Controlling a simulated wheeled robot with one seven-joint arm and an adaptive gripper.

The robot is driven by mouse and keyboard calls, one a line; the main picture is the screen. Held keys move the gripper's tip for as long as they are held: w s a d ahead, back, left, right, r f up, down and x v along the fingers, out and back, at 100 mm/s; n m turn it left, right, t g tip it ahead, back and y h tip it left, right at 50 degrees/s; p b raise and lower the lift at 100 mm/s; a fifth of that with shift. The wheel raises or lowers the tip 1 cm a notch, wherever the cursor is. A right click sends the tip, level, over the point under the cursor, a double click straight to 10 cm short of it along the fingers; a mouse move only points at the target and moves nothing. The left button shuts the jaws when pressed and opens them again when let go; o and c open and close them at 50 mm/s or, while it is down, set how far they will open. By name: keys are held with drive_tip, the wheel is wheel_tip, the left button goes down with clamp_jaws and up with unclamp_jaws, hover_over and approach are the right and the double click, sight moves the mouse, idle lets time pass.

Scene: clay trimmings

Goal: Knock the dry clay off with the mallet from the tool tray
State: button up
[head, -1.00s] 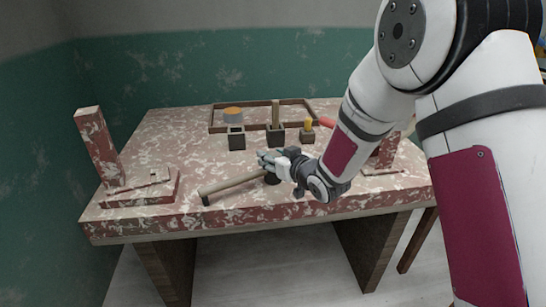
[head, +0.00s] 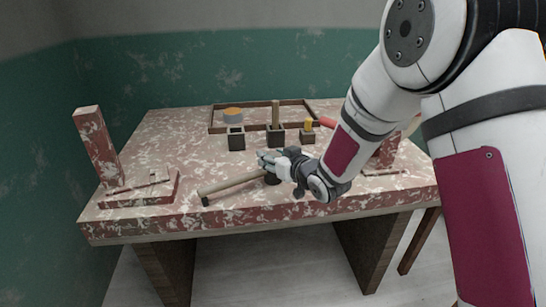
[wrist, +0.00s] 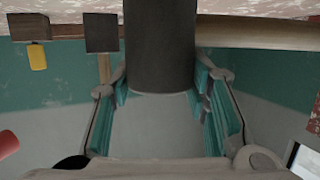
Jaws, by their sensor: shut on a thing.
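My gripper (head: 268,160) is at the front middle of the table, shut on the dark cylindrical head of a mallet. In the wrist view the mallet's dark head (wrist: 160,45) sits between the teal finger pads. Its pale wooden handle (head: 233,186) reaches left, with a dark end close above or on the table near the front edge; I cannot tell which. A brown-rimmed tray (head: 212,118) lies at the back of the table. I cannot tell any dry clay apart from the mottled red and white surfaces.
The mottled table (head: 165,140) has a post (head: 97,145) and a low slab (head: 130,198) with thin pieces on it at the left. Small dark holders (head: 236,142) stand before the tray, one with an upright stick (head: 275,112). A red thing (head: 328,122) is partly behind my arm.

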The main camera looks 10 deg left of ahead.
drive_tip(key=shift+r+p, duration=1.55)
drive_tip(key=shift+r, duration=1.4)
drive_tip(key=shift+d, duration=0.1)
